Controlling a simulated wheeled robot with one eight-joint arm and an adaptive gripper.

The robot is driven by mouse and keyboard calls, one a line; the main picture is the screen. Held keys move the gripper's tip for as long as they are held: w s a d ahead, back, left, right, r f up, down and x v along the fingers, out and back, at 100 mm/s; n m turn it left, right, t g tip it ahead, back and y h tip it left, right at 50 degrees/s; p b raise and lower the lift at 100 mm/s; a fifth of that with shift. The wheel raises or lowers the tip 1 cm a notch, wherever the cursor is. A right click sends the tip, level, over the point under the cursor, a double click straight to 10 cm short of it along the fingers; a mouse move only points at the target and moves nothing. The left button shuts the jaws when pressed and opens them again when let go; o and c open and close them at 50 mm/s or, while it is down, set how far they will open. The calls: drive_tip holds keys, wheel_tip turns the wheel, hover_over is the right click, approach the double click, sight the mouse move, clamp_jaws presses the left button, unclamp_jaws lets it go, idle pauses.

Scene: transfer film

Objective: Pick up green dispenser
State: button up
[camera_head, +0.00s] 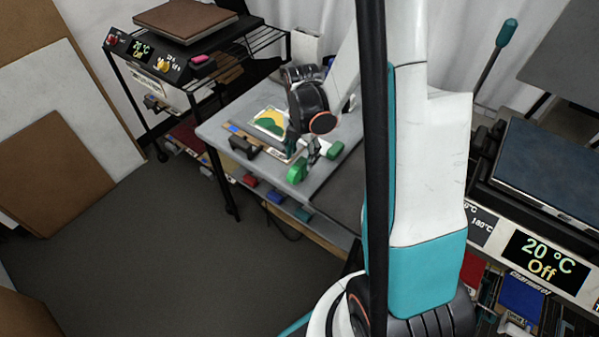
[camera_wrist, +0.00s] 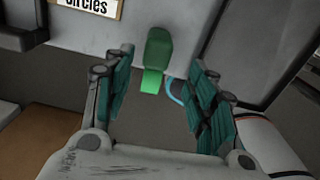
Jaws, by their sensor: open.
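The green dispenser (camera_wrist: 158,48) lies on the grey table near its edge, in the upper middle of the wrist view, with a brighter green end (camera_wrist: 151,81) towards the edge. In the head view the green dispenser (camera_head: 297,171) shows at the table edge, its middle partly hidden by my gripper (camera_head: 307,150). My gripper (camera_wrist: 161,60) is open, its two teal fingers on either side of the dispenser in the wrist view. I see gaps between it and both fingers. I cannot tell how high the fingers are above it.
A black dispenser (camera_head: 243,147) stands left on the grey table (camera_head: 219,126). A "circles" label (camera_wrist: 92,5) and a picture sheet (camera_head: 268,121) lie near. A heat press (camera_head: 170,55) is at the back left, another (camera_head: 555,170) at the right. The floor (camera_head: 150,260) in front is clear.

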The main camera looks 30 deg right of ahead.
sight(300, 163)
drive_tip(key=f, duration=0.1)
drive_tip(key=f+b, duration=0.1)
drive_tip(key=f, duration=0.1)
drive_tip(key=f+b, duration=0.1)
drive_tip(key=shift+w+a+f, duration=0.1)
drive_tip(key=shift+w+f, duration=0.2)
drive_tip(key=shift+f, duration=0.1)
drive_tip(key=shift+r, duration=0.1)
drive_tip(key=shift+c, duration=0.6)
drive_tip(key=c, duration=1.1)
drive_tip(key=shift+r, duration=0.1)
wheel_tip(300, 163, up, 20)
drive_tip(key=p, duration=0.7)
